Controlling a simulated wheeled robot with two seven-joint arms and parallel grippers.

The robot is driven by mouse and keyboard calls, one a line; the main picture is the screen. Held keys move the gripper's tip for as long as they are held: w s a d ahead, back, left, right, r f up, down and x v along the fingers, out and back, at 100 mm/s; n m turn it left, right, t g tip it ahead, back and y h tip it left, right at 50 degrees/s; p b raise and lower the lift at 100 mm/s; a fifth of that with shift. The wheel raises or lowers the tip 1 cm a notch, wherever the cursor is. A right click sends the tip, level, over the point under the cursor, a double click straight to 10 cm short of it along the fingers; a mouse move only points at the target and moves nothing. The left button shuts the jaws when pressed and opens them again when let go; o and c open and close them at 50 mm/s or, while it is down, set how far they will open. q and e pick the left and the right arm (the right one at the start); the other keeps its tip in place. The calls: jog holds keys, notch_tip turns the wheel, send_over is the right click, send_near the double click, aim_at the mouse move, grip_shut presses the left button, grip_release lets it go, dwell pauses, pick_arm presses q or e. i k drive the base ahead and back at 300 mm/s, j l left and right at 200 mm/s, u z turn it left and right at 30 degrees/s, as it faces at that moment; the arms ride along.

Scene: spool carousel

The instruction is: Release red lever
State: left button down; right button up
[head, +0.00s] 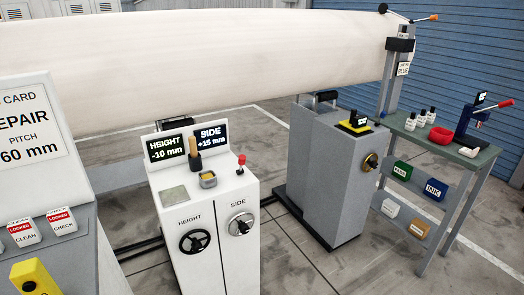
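A small lever with a red knob (241,161) stands near the back right of the white console's (228,187) top, about upright. A second lever with a red-orange handle (499,105) sticks out to the right from a dark blue tool on the green-topped bench. I cannot tell from this view which one the task's red lever is. Neither of my grippers is in view, and nothing touches either lever.
The console bears a HEIGHT handwheel (195,241), a SIDE dial (241,224), two black displays and a wooden-handled tool (194,153). A large pale roll (220,60) spans behind. A grey cabinet (325,170) and a bench (470,157) stand right. A locked-label panel is left.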

aim_at(241, 158)
jog(key=i+l, duration=0.15)
jog(key=i, duration=0.35)
jog(key=i+l, duration=0.2)
jog(key=i, duration=0.35)
jog(key=k+z, duration=0.05)
